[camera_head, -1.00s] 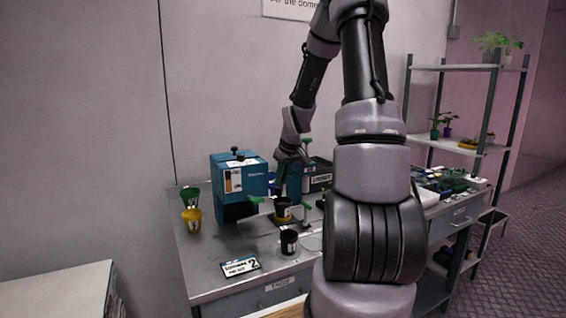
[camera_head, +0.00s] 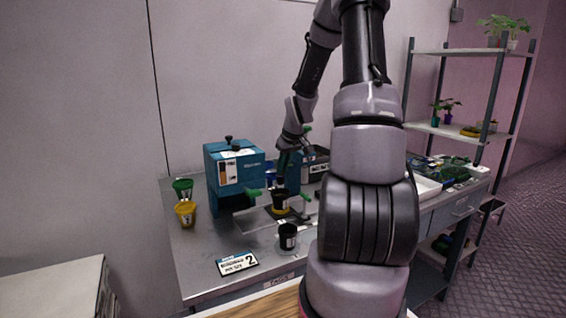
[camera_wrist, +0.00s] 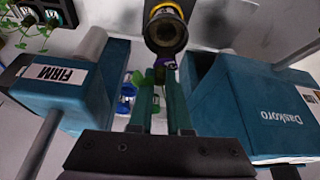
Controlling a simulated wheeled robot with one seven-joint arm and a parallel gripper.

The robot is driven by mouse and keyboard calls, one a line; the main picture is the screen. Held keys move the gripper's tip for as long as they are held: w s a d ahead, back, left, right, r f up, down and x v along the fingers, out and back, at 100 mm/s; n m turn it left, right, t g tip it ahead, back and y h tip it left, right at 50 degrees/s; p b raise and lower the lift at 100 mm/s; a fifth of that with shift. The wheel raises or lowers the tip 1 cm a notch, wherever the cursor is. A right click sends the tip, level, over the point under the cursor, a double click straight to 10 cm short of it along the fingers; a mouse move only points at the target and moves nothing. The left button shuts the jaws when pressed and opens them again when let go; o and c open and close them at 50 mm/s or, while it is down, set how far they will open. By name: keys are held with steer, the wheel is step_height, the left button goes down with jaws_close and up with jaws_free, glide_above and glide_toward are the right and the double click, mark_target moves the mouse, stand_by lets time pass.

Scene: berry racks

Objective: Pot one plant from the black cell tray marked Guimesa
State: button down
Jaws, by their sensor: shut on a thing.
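My gripper (camera_wrist: 164,98), with green fingers, points down between two blue machines. It is shut on a small purple thing (camera_wrist: 165,63) with a pale mark, mostly hidden by the fingertips; I cannot tell what it is. A black pot (camera_wrist: 166,32) with a yellow base ring lies just beyond the fingertips in the wrist view. In the head view this pot (camera_head: 280,200) stands on the bench below my gripper. A black tray (camera_head: 318,170) with a white label stands behind, partly hidden by my arm; its label is unreadable. Green leaves (camera_wrist: 28,42) show beside dark cells in the wrist view.
The blue machine (camera_head: 234,175) stands left of the pot. The second blue machine (camera_wrist: 60,90) is opposite it. Another black pot (camera_head: 288,237), a sign marked 2 (camera_head: 237,263), a green cup (camera_head: 183,186) and a yellow cup (camera_head: 186,212) are on the bench (camera_head: 205,280).

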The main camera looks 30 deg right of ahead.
steer(key=shift+f, duration=2.95)
steer(key=c, duration=1.2)
jaws_free()
steer(key=shift+o, duration=0.2)
steer(key=shift+r, duration=2)
